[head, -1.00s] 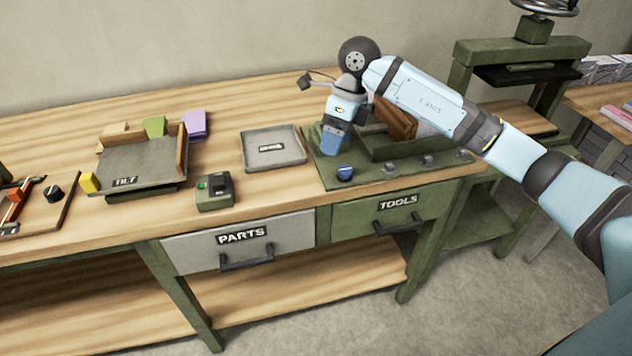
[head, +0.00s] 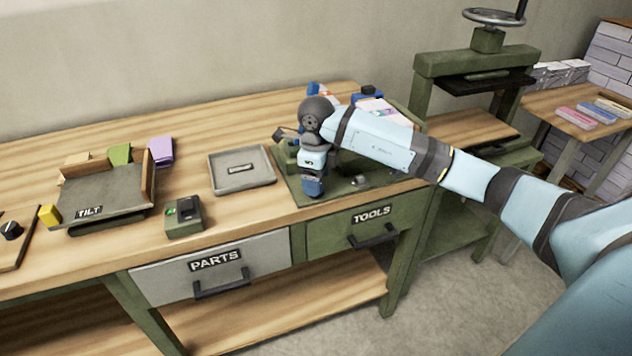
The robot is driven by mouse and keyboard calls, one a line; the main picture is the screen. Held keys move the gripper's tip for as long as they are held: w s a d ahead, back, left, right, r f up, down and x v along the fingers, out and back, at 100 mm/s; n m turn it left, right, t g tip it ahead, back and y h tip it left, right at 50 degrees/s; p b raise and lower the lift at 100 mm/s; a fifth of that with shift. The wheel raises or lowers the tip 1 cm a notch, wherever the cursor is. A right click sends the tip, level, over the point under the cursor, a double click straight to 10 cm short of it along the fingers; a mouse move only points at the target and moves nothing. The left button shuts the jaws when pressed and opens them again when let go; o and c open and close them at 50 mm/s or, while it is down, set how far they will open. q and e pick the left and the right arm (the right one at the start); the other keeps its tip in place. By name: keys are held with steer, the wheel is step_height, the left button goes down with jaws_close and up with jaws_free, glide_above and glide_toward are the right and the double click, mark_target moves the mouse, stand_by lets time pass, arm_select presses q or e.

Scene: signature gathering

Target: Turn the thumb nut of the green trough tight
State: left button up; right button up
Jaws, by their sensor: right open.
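The green trough (head: 291,188) sits on the bench top above the TOOLS drawer. My right arm crosses in front of it and hides much of it. My right gripper (head: 313,182) points down at the front left of the trough, with its jaws open. Its blue fingertips are at the spot of the blue thumb nut, which I cannot make out separately from them. I cannot tell whether the fingers are around the nut or just above it. A small grey knob (head: 360,181) shows on the trough's front edge to the right. My left gripper is not in view.
A shallow grey tray (head: 216,184) lies left of the trough. A green box with buttons (head: 184,218) and a TILT tray (head: 102,190) stand further left. A green press (head: 475,62) stands at the right.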

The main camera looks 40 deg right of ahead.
steer(key=shift+f, duration=0.6)
steer(key=c, duration=0.9)
